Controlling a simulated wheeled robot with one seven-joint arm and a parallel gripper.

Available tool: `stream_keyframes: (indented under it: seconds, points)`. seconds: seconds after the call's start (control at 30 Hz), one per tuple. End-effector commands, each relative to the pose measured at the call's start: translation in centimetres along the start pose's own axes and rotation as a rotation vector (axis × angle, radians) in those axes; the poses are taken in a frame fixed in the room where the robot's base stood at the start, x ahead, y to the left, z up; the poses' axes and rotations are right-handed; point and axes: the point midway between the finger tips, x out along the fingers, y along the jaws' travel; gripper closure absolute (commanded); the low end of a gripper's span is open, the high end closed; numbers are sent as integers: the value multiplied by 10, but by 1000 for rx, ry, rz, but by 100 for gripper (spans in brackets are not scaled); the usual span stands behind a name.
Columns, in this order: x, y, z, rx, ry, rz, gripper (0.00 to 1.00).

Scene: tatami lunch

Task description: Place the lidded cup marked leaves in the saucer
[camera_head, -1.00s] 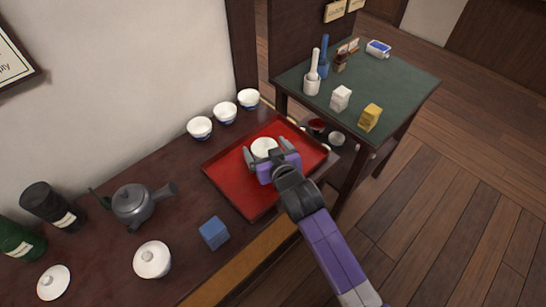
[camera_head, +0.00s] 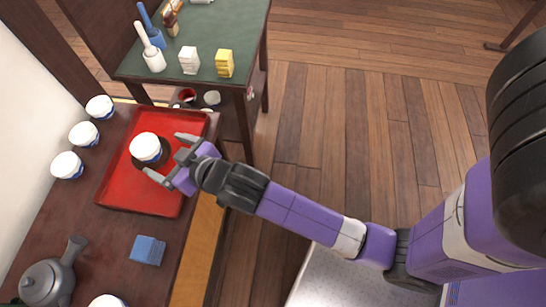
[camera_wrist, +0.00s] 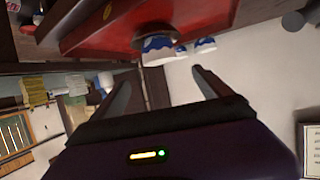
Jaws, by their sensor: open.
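A white cup with blue markings (camera_head: 146,147) stands upright on a dark round saucer (camera_head: 164,160) on the red tray (camera_head: 130,196). The cup also shows in the wrist view (camera_wrist: 157,46), with a blue pattern on its side. Its top looks plain white; whether a lid is on it and whether the pattern is leaves I cannot tell. My gripper (camera_head: 172,157) is open and empty, just right of the cup, its fingers pointing toward it. The fingers appear clear of the cup.
Several white and blue bowls (camera_head: 84,134) line the wall side. A blue block (camera_head: 148,250), a grey teapot (camera_head: 45,283) and a cropped white cup (camera_head: 108,301) are nearer. A green-topped table (camera_head: 200,35) holds bottles and small boxes. Open floor lies to the right.

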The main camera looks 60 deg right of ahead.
Motion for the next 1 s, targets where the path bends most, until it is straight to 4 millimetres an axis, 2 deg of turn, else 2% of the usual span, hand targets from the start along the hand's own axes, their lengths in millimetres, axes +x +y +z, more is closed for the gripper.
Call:
stream_keyframes:
  seconds: [0.17,0.3,0.5,0.67,0.8,0.9,1.0]
  points:
    - [-29,4,29,-13,-1,-20,11]
    - [-79,9,62,-27,11,-50,11]
    - [-160,16,88,-34,41,-81,11]
    - [-225,22,92,-33,66,-90,11]
    - [-274,27,85,-29,89,-87,11]
    - [-299,30,77,-28,103,-82,11]
    - [-315,32,71,-25,113,-76,11]
